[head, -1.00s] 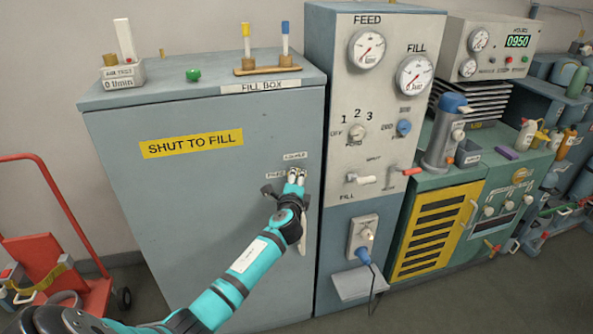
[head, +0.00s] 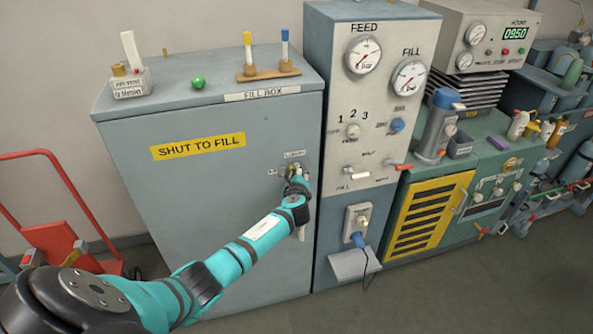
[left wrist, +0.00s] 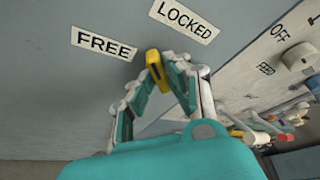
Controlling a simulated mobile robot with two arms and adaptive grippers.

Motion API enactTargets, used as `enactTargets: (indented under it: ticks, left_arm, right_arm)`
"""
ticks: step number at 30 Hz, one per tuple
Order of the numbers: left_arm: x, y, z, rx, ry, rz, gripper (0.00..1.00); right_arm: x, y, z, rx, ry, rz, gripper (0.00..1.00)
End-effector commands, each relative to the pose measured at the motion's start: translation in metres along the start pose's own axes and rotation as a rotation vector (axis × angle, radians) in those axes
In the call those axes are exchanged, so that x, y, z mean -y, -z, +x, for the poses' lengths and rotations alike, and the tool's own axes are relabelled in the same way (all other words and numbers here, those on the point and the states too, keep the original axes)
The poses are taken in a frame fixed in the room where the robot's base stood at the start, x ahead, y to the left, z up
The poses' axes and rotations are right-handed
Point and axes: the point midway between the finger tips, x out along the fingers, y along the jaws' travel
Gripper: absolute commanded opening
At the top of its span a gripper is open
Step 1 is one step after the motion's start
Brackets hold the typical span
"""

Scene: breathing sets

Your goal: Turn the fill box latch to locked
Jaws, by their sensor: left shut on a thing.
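The fill box (head: 210,220) is a large grey-blue cabinet with its door closed and a yellow "SHUT TO FILL" sign (head: 198,146). Its latch (left wrist: 153,57) shows in the left wrist view as a yellow piece between my fingertips, between the "FREE" label (left wrist: 104,43) and the "LOCKED" label (left wrist: 185,21). My left gripper (left wrist: 160,66) is shut on the latch; in the head view, the gripper (head: 295,178) is at the upper right of the door and largely hides the latch. The latch's exact angle is hard to tell. My right gripper is not in view.
The feed and fill panel (head: 378,110) with gauges and knobs stands just right of the box. A green ball (head: 198,83) and a wooden rack (head: 268,73) sit on the box top. A red trolley (head: 62,240) stands at the left.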

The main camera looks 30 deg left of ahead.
Motion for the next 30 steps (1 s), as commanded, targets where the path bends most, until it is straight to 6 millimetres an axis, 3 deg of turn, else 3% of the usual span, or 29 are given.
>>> enactTargets:
  ticks: [12, 13, 17, 26, 30]
  left_arm:
    - [-0.001, 0.0, 0.0, 0.0, -0.004, 0.007, 0.0]
    - [-0.001, 0.0, 0.0, 0.0, -0.004, 0.006, 0.18]
    - [-0.001, 0.0, 0.0, 0.0, -0.004, 0.006, 0.35]
    - [0.0, 0.0, -0.001, 0.0, -0.003, 0.005, 0.36]
    - [0.0, 0.001, -0.011, 0.0, -0.002, 0.004, 0.36]
  right_arm:
    - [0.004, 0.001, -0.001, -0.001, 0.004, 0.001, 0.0]
    - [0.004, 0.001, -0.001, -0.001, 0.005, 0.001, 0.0]
    - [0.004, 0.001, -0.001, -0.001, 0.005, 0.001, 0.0]
    - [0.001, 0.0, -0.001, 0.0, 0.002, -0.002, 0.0]
    - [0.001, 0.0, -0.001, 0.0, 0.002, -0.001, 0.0]
